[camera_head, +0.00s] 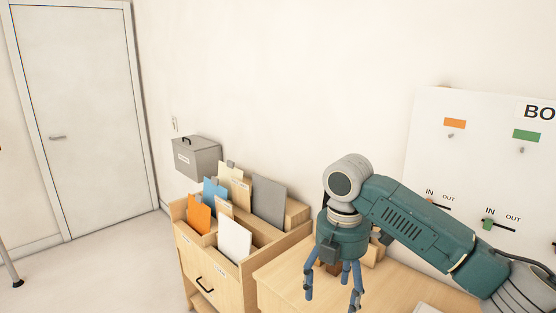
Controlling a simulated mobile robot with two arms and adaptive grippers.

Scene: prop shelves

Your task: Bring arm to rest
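My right arm comes in from the right edge in the head view. Its gripper (334,287) points down over the left part of the wooden desk (395,285). Its blue fingers are spread apart, and I see nothing held between them. The gripper partly hides a small wooden object behind it. My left gripper is not in this view.
A wooden file cabinet (229,283) with folders stands left of the desk. A grey box (196,158) is behind it by the wall. A white board (440,135) with IN/OUT sliders is at right. Floor is clear before the closed door (85,110).

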